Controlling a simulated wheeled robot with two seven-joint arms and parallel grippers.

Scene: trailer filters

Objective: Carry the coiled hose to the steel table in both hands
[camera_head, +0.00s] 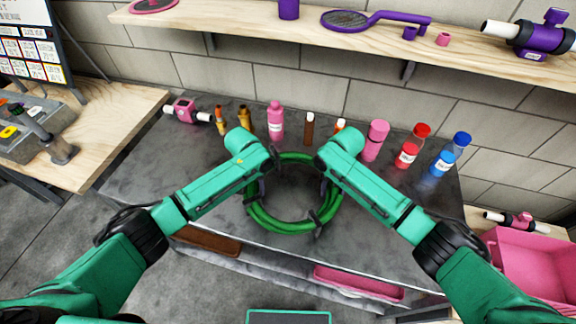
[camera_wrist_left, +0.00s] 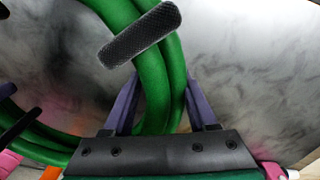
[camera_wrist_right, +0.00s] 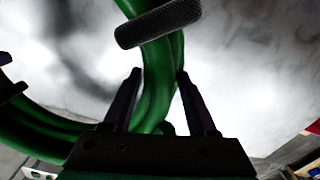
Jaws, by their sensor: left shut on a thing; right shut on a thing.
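The coiled green hose (camera_head: 278,222), bound with dark straps, is a ring over the dark steel table (camera_head: 225,232), near its front edge. My left gripper (camera_wrist_left: 160,92) is shut on the hose's left side, with its fingers on either side of the green strands. My right gripper (camera_wrist_right: 158,86) is shut on the hose's right side in the same way. A dark strap crosses the hose (camera_wrist_left: 150,60) just past the left fingers, and another shows in the right wrist view. My wrists hide parts of the ring in the head view. I cannot tell whether the hose touches the tabletop.
Along the table's back stand a pink bottle (camera_head: 276,120), small brown bottles, a pink cylinder (camera_head: 375,140), a red-capped bottle (camera_head: 412,147) and a blue-capped bottle (camera_head: 450,154). A wooden shelf (camera_head: 290,28) runs above. A pink bin (camera_head: 530,262) is at right, a wooden bench (camera_head: 90,130) at left.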

